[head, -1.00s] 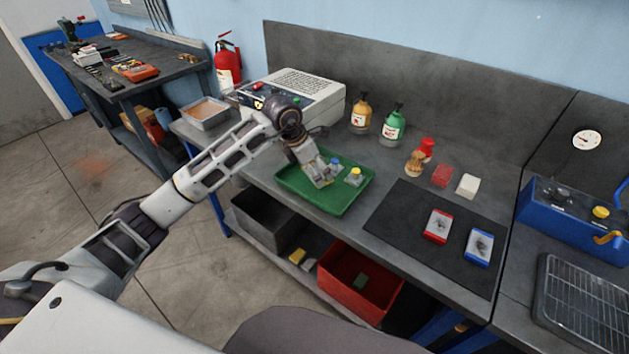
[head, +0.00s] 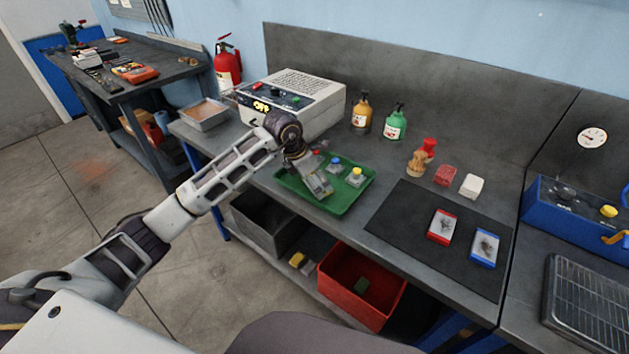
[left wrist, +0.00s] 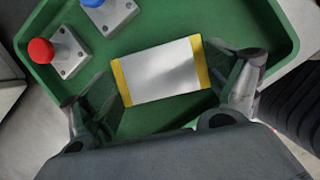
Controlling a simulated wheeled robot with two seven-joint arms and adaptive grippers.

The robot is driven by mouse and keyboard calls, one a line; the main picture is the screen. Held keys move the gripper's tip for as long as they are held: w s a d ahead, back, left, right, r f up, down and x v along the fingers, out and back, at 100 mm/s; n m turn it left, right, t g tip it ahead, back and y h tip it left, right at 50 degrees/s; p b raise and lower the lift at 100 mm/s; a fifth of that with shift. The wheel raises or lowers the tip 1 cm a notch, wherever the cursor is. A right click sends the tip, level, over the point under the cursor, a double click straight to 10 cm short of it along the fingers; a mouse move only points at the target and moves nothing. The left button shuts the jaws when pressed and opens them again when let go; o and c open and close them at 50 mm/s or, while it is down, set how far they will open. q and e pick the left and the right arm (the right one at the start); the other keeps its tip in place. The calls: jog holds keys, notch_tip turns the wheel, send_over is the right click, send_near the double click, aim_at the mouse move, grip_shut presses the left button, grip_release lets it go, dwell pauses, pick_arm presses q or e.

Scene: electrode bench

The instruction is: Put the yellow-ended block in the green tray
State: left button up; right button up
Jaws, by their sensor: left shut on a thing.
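The yellow-ended block (left wrist: 163,72) is a pale grey slab with a yellow band at each end. My left gripper (left wrist: 164,78) is shut on it, one finger at each yellow end. The wrist view shows the green tray (left wrist: 285,35) around and beneath the block. I cannot tell whether the block touches the tray floor. My right gripper is out of view.
The tray also holds red-knobbed (left wrist: 62,50), blue-knobbed (head: 335,165) and yellow-knobbed (head: 355,177) pieces. A box-shaped device (head: 300,100) stands behind. Bottles (head: 394,124) stand at the back. A dark mat (head: 415,220) with two framed plates lies to the right.

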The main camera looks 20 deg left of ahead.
pick_arm(q)
jog(key=o, duration=1.4)
jog(key=shift+f, duration=0.1)
jog(key=shift+c, duration=0.2)
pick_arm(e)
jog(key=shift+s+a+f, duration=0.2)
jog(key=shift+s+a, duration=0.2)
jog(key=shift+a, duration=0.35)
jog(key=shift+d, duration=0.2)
